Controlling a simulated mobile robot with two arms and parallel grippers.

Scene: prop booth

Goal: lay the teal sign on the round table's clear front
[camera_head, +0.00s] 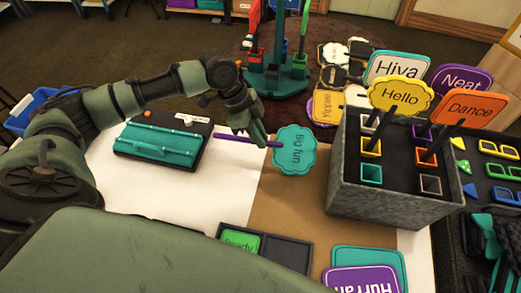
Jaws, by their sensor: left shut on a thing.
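The teal sign (295,151), a scalloped plate lettered "Big fun" on a purple stick, is in the middle of the head view. My left gripper (259,134) is shut on its stick close to the plate. The sign shows above the white and brown tabletop, its lettering turned sideways; its exact height cannot be told. The round table (293,112) is dark reddish brown and lies behind the sign. A teal stand and several signs are on it. Part of its front is bare, and my arm hides some of its left side. My right gripper is out of view.
A grey box (387,204) with upright signs stands right of the held sign. A teal-and-black case (158,145) lies to the left. The teal stand (273,82) rises behind my gripper. Flat signs (368,262) and a dark tray (287,252) are at the near edge.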

